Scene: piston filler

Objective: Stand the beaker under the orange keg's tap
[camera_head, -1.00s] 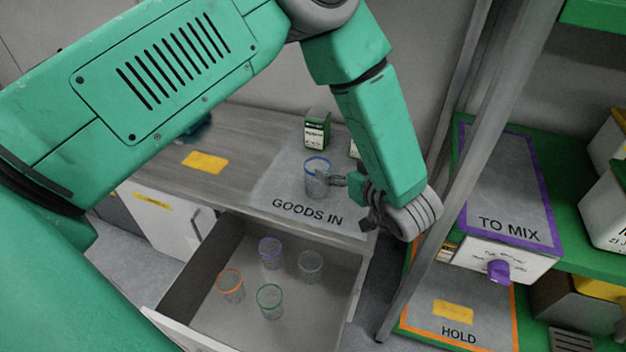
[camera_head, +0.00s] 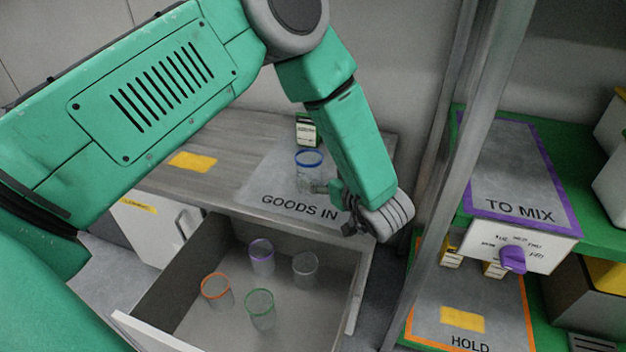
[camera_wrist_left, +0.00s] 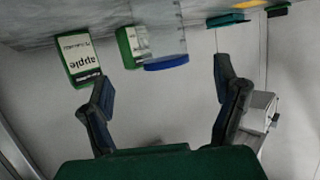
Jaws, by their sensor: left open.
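A clear beaker with a blue rim (camera_head: 309,158) stands on the grey GOODS IN mat (camera_head: 268,190). My left gripper (camera_head: 328,187) is low at the beaker's right side, partly hidden by its own wrist. In the left wrist view, which is upside down, the gripper (camera_wrist_left: 160,78) is open with nothing between its fingers. The blue-rimmed beaker (camera_wrist_left: 164,45) shows just beyond the gap between the fingertips there. I cannot tell whether a finger touches it. No orange keg or tap is recognisable in view. My right gripper is not in view.
An open drawer (camera_head: 190,322) below holds several beakers with orange (camera_head: 216,288), purple (camera_head: 262,256), green (camera_head: 260,308) and plain rims. An apple box (camera_wrist_left: 78,55) stands near the blue-rimmed beaker. A grey post (camera_head: 435,200) separates the bench from the TO MIX (camera_head: 515,175) and HOLD (camera_head: 480,325) areas.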

